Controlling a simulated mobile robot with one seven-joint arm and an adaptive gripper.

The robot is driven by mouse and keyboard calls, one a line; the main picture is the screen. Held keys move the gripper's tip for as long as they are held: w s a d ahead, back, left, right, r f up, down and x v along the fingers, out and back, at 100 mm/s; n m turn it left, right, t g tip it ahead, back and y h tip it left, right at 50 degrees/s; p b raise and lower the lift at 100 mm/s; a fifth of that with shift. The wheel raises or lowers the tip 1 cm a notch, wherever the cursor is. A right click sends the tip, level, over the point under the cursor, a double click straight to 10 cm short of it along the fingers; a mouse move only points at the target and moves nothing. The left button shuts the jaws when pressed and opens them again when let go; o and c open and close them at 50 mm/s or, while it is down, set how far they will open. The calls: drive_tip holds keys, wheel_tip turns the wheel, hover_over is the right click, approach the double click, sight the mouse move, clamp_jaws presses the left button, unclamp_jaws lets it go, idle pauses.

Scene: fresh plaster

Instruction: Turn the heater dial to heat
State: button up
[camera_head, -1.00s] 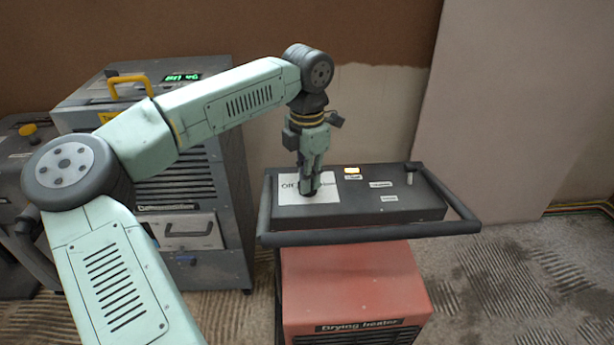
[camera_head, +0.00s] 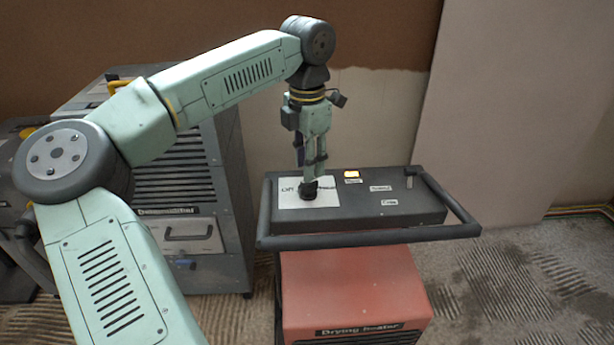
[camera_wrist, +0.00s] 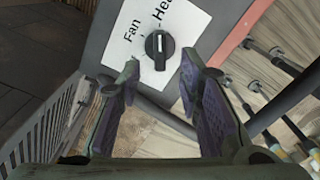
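The heater dial (camera_head: 309,190) is a round black knob on a white label plate (camera_head: 290,203) on top of the drying heater (camera_head: 350,285). In the wrist view the dial (camera_wrist: 159,46) shows a white line pointing up the picture. The words "Fan" and "Heat" are printed beyond it; I cannot tell exactly which mark the line meets. My gripper (camera_wrist: 159,68) is open and empty, with one finger on each side of the dial in that view. In the head view my gripper (camera_head: 313,168) points down just above the dial, apparently clear of it.
A grey machine (camera_head: 200,215) stands to the left. A pale board (camera_head: 530,110) leans behind right.

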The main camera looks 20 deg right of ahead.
sight(307, 184)
wheel_tip(307, 184, up, 7)
drive_tip(key=shift+f, duration=0.15)
idle(0.4)
